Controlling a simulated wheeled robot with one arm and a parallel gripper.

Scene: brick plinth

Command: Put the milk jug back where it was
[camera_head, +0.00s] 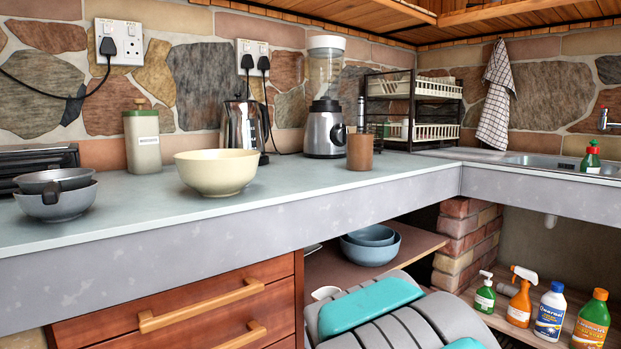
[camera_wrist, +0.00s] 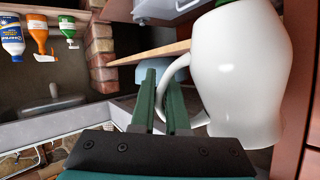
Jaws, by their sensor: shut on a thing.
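The white milk jug (camera_wrist: 240,70) fills the right part of the wrist view, large and close. The two green fingers of my gripper (camera_wrist: 162,88) are shut at its handle, on the jug's left side in that view. The exact contact on the handle is partly hidden by the fingers. In the head view my arm reaches in under the counter at the bottom middle, and my fingers are hidden there. A small white rounded thing (camera_head: 325,293) shows just left of my arm, and I cannot tell whether it is the jug.
A wooden shelf (camera_head: 400,238) under the counter holds blue bowls (camera_head: 370,254). A brick pillar (camera_head: 466,245) stands right of it, and drawers (camera_head: 190,305) stand left. Several cleaning bottles (camera_head: 551,312) stand at lower right. The counter (camera_head: 300,195) above has free room in front of the blender (camera_head: 325,130).

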